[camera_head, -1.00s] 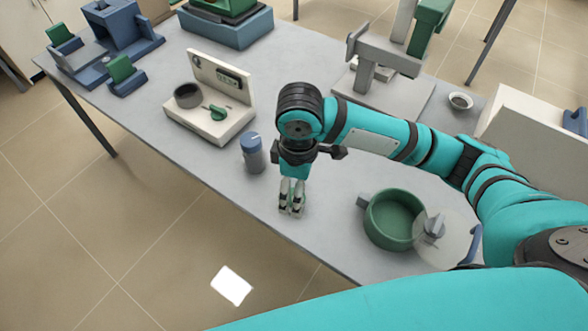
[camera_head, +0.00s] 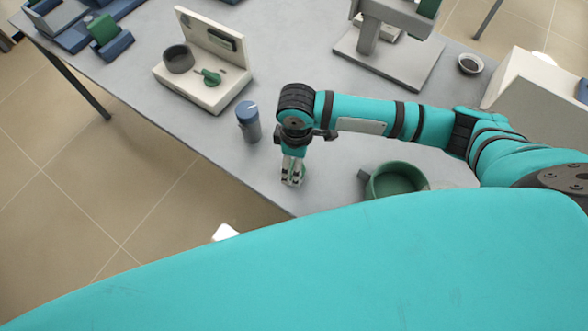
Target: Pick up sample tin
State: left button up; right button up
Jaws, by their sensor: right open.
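A small grey cylinder with a blue lid (camera_head: 248,122), which looks like the sample tin, stands upright near the table's front edge. My right gripper (camera_head: 293,180) points down over the table just right of the cylinder and nearer the front edge. It is open, and nothing shows between its fingers. There is a clear gap between the fingers and the cylinder. My left gripper is out of view.
The grey table (camera_head: 330,227) holds a cream device (camera_head: 205,75) behind the cylinder. A green pot (camera_head: 397,172) is right of my gripper, partly hidden by a teal part of mine. A small bowl (camera_head: 470,65) and grey press-like stand (camera_head: 390,50) are farther back.

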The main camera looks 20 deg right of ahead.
jog(key=shift+s+f, duration=0.1)
jog(key=shift+f, duration=0.05)
jog(key=shift+a+f, duration=0.15)
jog(key=shift+f, duration=0.2)
notch_tip(320, 180, down, 4)
jog(key=shift+a+r+p, duration=0.15)
jog(key=shift+p, duration=0.4)
jog(key=shift+f, duration=0.4)
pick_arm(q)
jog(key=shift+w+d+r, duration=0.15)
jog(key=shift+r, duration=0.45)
pick_arm(e)
jog(key=c, duration=1.3)
jog(key=shift+r, duration=0.1)
